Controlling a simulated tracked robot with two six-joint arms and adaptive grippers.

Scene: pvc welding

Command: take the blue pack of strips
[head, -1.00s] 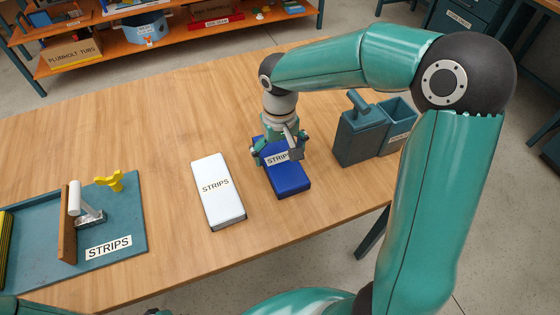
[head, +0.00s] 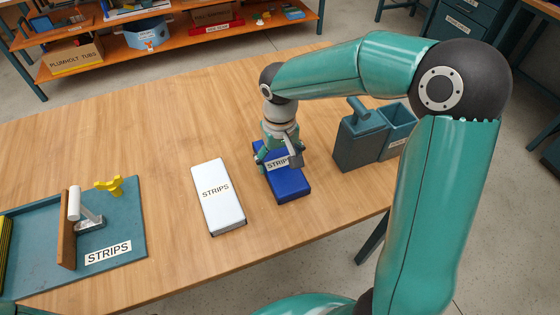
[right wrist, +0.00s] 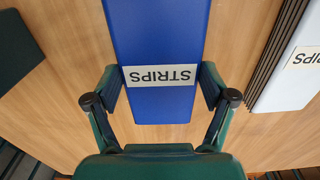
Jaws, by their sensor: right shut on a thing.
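The blue pack of strips (head: 291,187) lies flat on the table, with a white label reading STRIPS. My right gripper (head: 278,160) is over its far part, pointing down, with a finger on each long side. In the right wrist view the blue pack (right wrist: 155,35) runs between the two fingers of the right gripper (right wrist: 162,88), which are shut on its sides near the label. The pack appears to rest on the table; any small gap beneath it cannot be seen. My left gripper is not in view.
A white pack labelled STRIPS (head: 219,205) lies just left of the blue one, with a narrow gap. Dark teal bins (head: 360,145) stand to the right. A blue-grey tray (head: 125,225) with a clamp is at the left. Bare table (head: 150,140) lies behind the packs.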

